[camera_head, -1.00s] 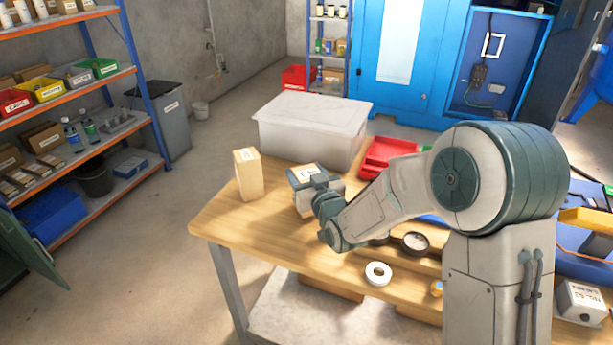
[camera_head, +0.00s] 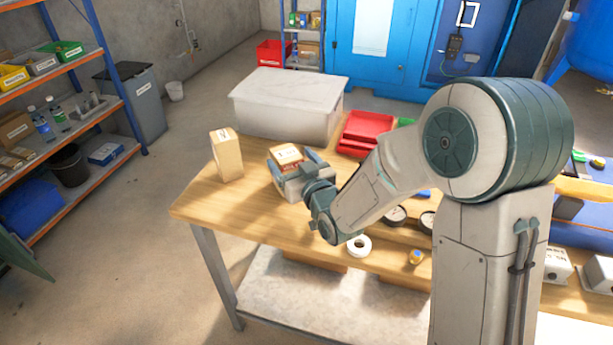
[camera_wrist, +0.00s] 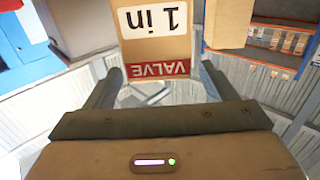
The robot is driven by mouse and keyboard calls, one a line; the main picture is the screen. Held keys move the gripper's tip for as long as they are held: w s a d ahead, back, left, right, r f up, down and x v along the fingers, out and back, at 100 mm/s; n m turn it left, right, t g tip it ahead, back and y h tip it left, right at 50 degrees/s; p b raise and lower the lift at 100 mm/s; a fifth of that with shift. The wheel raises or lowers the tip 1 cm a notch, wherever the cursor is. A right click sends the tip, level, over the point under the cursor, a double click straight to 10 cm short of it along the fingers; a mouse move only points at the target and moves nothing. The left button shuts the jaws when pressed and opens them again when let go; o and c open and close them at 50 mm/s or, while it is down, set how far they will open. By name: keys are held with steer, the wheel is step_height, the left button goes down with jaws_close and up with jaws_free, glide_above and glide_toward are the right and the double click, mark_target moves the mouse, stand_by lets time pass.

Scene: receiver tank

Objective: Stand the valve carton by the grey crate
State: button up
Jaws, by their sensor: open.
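The valve carton (camera_head: 286,155) is a small brown box with a white label. In the wrist view, the valve carton (camera_wrist: 155,30) shows "1 in" and a red "VALVE" band, both upside down in that picture. My gripper (camera_head: 295,163) is open, with its fingers spread on either side of the carton; it also shows in the wrist view (camera_wrist: 155,88). The carton looks upright, but my gripper hides its base in the head view. The grey crate (camera_head: 285,122), pale and lidded, stands on the bench just behind the carton, with a gap between them.
A taller plain carton (camera_head: 227,158) stands to the left, near the bench's left edge. Red trays (camera_head: 366,133) lie right of the crate. A white tape roll (camera_head: 358,246) and gauges (camera_head: 396,215) lie near my arm. The wooden bench top (camera_head: 215,205) is bare at front left.

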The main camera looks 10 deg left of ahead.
steer(key=v, duration=0.6)
steer(key=shift+s+d, duration=0.25)
steer(key=shift+r, duration=0.1)
